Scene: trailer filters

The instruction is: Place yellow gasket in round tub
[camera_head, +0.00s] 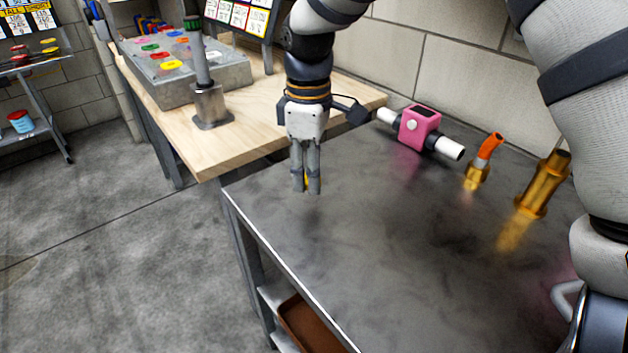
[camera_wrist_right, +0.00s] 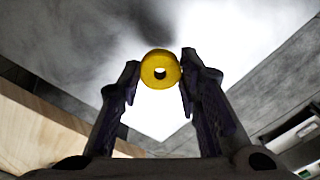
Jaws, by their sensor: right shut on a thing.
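In the right wrist view, the gasket (camera_wrist_right: 160,57) is a thick yellow ring with a round hole, held between the fingertips (camera_wrist_right: 160,75). A small round blue tub (camera_head: 20,121) with red at its top stands on a shelf at the far left, well away from the gripper. My left gripper is not in view.
The metal table (camera_head: 400,260) carries a pink device with white pipe ends (camera_head: 418,128), an orange-tipped brass fitting (camera_head: 480,170) and a brass cylinder (camera_head: 543,185). A wooden bench (camera_head: 240,140) behind holds a grey box with coloured rings (camera_head: 170,65) and a post (camera_head: 210,108). Left floor is clear.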

